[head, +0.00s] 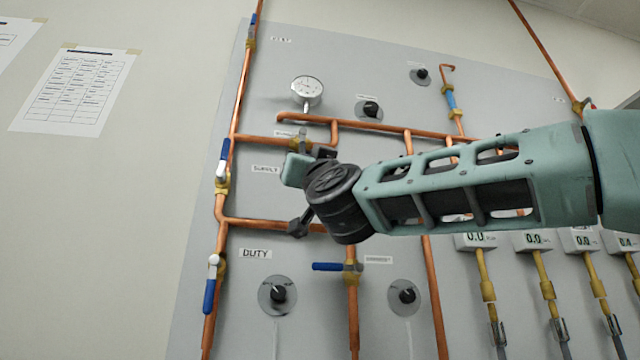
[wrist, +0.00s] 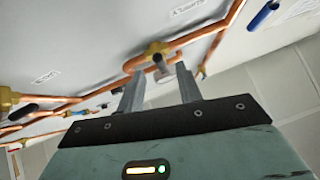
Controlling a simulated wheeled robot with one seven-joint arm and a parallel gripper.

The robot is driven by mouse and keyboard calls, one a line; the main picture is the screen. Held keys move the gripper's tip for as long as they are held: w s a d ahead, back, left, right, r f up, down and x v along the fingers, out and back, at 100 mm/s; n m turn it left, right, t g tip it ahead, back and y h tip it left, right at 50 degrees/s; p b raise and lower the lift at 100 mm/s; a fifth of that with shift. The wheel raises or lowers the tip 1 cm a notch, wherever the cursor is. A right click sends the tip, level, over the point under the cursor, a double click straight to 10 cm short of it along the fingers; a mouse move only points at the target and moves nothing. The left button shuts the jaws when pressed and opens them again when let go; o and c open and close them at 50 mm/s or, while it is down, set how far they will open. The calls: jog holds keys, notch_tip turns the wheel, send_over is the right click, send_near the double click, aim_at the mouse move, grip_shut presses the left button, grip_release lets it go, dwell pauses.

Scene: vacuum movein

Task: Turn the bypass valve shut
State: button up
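The bypass valve shows in the head view as a brass body (head: 295,145) on the upper horizontal copper pipe, partly hidden by my gripper (head: 303,140). The small label above it is too blurred to read surely. In the wrist view the brass valve body (wrist: 155,48) is just beyond my gripper (wrist: 160,74). A pale grey handle end (wrist: 163,72) points toward me between the two fingers. The fingers are apart, one on each side of the handle, with gaps visible. I cannot tell whether either finger touches it. Most of the handle is hidden in the head view.
A blue-handled valve (head: 223,160) stands left of my gripper, with another (head: 211,280) below it. A third blue handle (head: 328,266) is under my wrist. A round gauge (head: 307,89) is above. Copper pipes run close around my gripper.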

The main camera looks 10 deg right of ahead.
jog(key=b+v, duration=0.1)
jog(key=v, duration=0.8)
jog(key=shift+s+f, duration=0.25)
jog(key=shift+f, duration=0.05)
jog(key=shift+s, duration=0.1)
